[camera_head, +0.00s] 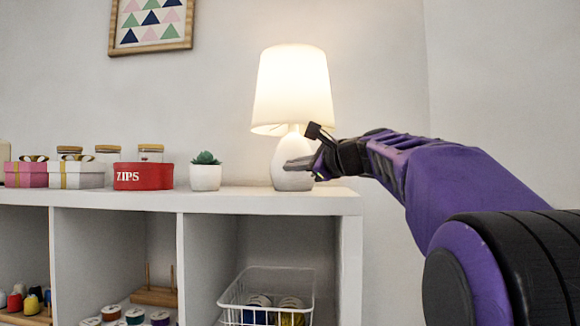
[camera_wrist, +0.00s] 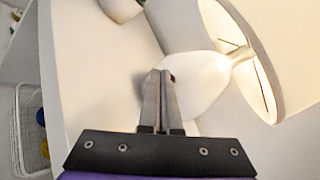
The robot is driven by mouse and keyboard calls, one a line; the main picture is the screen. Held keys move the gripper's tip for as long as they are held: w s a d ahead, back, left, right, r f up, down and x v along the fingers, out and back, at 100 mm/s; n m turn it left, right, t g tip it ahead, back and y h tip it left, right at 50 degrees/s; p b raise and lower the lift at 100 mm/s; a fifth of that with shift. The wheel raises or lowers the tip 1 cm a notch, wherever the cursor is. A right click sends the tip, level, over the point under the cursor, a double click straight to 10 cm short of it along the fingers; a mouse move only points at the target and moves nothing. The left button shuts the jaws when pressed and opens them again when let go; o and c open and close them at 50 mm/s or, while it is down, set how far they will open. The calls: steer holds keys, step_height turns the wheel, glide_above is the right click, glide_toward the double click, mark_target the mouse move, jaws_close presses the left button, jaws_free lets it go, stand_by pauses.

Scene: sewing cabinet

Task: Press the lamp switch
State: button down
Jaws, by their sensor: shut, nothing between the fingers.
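The lamp stands at the right end of the cabinet top, with its shade (camera_head: 293,88) lit and glowing. Its white rounded base (camera_head: 281,178) is partly hidden by my gripper (camera_head: 290,164) in the head view. In the wrist view the lamp base (camera_wrist: 205,85) lies just beyond my gripper (camera_wrist: 161,74), whose two fingers are shut together with nothing between them. The fingertips overlap the base's lower end. I cannot tell whether they touch it. A small dark spot (camera_wrist: 172,78) beside the fingertips may be the switch, but it is too small to be sure.
The white cabinet top (camera_head: 240,199) also holds a potted succulent (camera_head: 205,175), a red ZIPS box (camera_head: 143,177) and gift boxes (camera_head: 76,175) to the left. A wire basket (camera_head: 265,305) sits in the compartment below. The wall right of the lamp is bare.

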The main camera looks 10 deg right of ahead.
steer(key=shift+s+a, duration=0.15)
steer(key=shift+s, duration=0.4)
steer(key=shift+s+a+b, duration=0.25)
steer(key=shift+s+b, duration=0.1)
steer(key=shift+s, duration=0.45)
steer(key=shift+s+a+b, duration=0.3)
steer(key=shift+s+b, duration=0.1)
steer(key=shift+s, duration=0.4)
steer(key=shift+s+a+b, duration=0.25)
steer(key=shift+s+b, duration=0.1)
steer(key=shift+s, duration=0.45)
steer(key=shift+a, duration=0.1)
